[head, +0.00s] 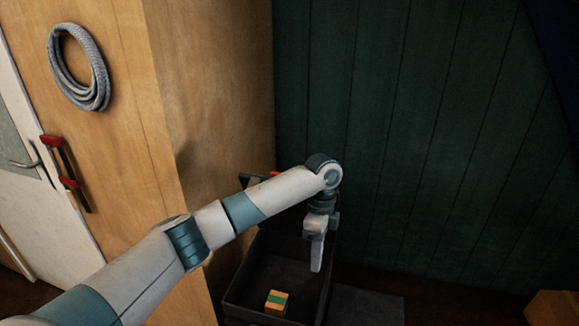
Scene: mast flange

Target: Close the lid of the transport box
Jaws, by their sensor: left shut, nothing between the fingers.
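The transport box (239,291) is dark and open at the bottom centre, and its inside can be seen. A small orange block with a green band (276,302) lies inside it. A dark edge with a red part (275,174) shows behind my left forearm. It looks like the top of the raised lid, mostly hidden by the arm. My left gripper (316,268) is shut and empty, pointing down over the right side of the box. I cannot tell whether it touches the box. My right gripper is out of view.
A wooden cabinet (215,90) with a hanging coil of rope (79,67) stands left of the box. A dark green plank wall (430,130) is behind. A dark flat piece (366,306) lies right of the box. A wooden object (552,308) is at the lower right.

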